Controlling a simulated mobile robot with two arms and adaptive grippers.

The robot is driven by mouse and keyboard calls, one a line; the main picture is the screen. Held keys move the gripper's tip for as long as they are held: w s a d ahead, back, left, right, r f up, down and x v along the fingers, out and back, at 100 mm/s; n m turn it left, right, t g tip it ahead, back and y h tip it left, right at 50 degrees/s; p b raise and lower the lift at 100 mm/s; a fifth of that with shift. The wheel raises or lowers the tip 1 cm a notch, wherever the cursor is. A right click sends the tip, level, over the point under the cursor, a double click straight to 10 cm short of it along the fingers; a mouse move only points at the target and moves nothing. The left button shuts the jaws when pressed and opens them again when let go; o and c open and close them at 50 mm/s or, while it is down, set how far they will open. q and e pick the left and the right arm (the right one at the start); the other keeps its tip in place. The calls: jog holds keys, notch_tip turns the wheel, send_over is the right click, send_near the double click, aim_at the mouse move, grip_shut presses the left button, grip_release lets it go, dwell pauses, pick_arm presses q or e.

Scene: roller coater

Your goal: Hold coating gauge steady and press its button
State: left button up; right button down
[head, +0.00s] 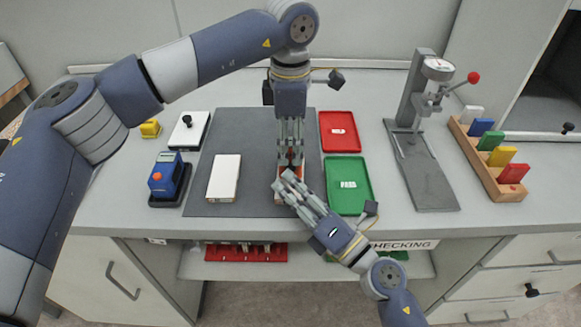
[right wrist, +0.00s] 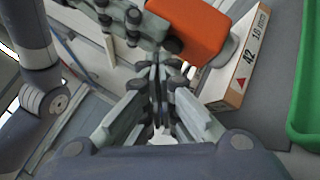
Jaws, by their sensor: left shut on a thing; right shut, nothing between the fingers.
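An orange device (right wrist: 190,28), which I take to be the coating gauge, is gripped by my left gripper (head: 290,160). In the head view only slivers of orange show between the fingers. My left gripper comes from above and is shut on the gauge. My right gripper (head: 285,180) is shut and empty. In the right wrist view its fingertips (right wrist: 160,75) are close beside the gauge; contact cannot be told. I cannot see the gauge's button.
A white panel (head: 224,177) lies on the grey mat (head: 245,130). A red tray (head: 339,131) and a green tray (head: 347,185) lie right of the grippers. A lever stand (head: 425,170) and a colored-card rack (head: 480,165) stand further right.

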pick_arm(q)
jog(key=shift+s+r, duration=0.1)
jog(key=shift+s, duration=0.1)
pick_arm(e)
jog(key=shift+w+d+f, duration=0.1)
jog(key=shift+w, duration=0.35)
dwell(0.5)
pick_arm(q)
jog(key=shift+s+d, duration=0.1)
jog(key=shift+s, duration=0.1)
pick_arm(e)
jog(key=shift+w+d, duration=0.1)
jog(key=shift+w, duration=0.05)
dwell(0.4)
pick_arm(q)
jog(key=shift+w+f, duration=0.2)
jog(key=shift+w, duration=0.1)
pick_arm(e)
jog(key=shift+s+f, duration=0.45)
jog(key=shift+s, duration=0.1)
pick_arm(q)
jog(key=shift+s+r, duration=0.1)
pick_arm(e)
jog(key=shift+s, duration=0.3)
